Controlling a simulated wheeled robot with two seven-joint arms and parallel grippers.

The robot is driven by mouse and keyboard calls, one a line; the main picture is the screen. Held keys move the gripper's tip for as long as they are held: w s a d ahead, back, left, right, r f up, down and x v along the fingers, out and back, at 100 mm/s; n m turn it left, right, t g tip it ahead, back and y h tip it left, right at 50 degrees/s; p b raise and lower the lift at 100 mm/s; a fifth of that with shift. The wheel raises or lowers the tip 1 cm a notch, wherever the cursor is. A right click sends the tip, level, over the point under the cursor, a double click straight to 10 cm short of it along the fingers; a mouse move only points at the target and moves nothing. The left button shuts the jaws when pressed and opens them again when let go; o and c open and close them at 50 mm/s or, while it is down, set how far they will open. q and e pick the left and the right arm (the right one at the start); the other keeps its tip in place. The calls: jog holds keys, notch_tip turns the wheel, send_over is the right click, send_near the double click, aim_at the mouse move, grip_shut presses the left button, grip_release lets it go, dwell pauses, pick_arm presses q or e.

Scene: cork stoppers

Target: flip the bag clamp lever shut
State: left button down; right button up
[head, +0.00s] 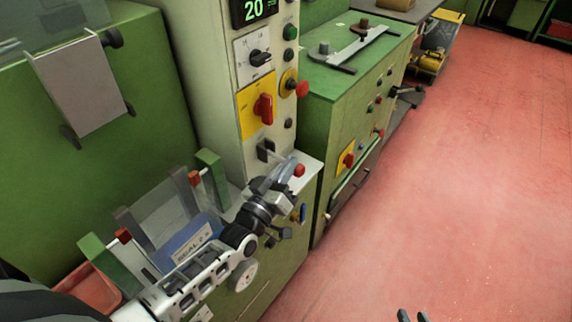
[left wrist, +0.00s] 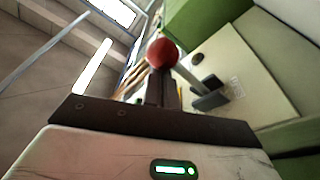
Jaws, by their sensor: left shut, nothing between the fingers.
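The clamp lever ends in a red ball knob (head: 299,170) in front of the cream machine column. Its thin rod runs back to a dark bracket (head: 265,149) on the column. In the left wrist view the red knob (left wrist: 162,54) shows just past my left fingertips, with the dark bracket (left wrist: 208,96) behind it. My left gripper (head: 288,184) is shut and empty, just below and left of the knob. I cannot tell whether it touches the knob. My right gripper (head: 412,315) shows only as two separated dark fingertips at the bottom edge. The bag is not clearly made out.
The column carries a red switch on a yellow plate (head: 262,108) and a red push button (head: 302,88). A clear guard with green posts (head: 211,178) and a blue box (head: 190,243) lie beside my left arm. A green cabinet (head: 345,110) stands behind. Red floor at right is open.

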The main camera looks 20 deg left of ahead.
pick_arm(q)
jog(key=shift+w+a+f+m+h+b, duration=0.1)
jog(key=shift+f+m+h+b, duration=0.15)
jog(key=shift+f+m+b, duration=0.45)
jog(key=shift+s+a+f+m+h+b, duration=0.1)
jog(key=shift+f+m+h+b, duration=0.2)
jog(key=shift+f+m, duration=0.65)
jog(key=shift+w+a+f+m+h+b, duration=0.15)
jog(key=shift+f+m+b, duration=0.45)
jog(key=shift+m, duration=0.35)
pick_arm(e)
jog(key=shift+s+a+f, duration=0.1)
jog(key=shift+f, duration=0.75)
pick_arm(q)
jog(key=shift+f, duration=0.1)
pick_arm(e)
jog(key=shift+r, duration=0.15)
pick_arm(q)
jog(key=shift+a, duration=0.1)
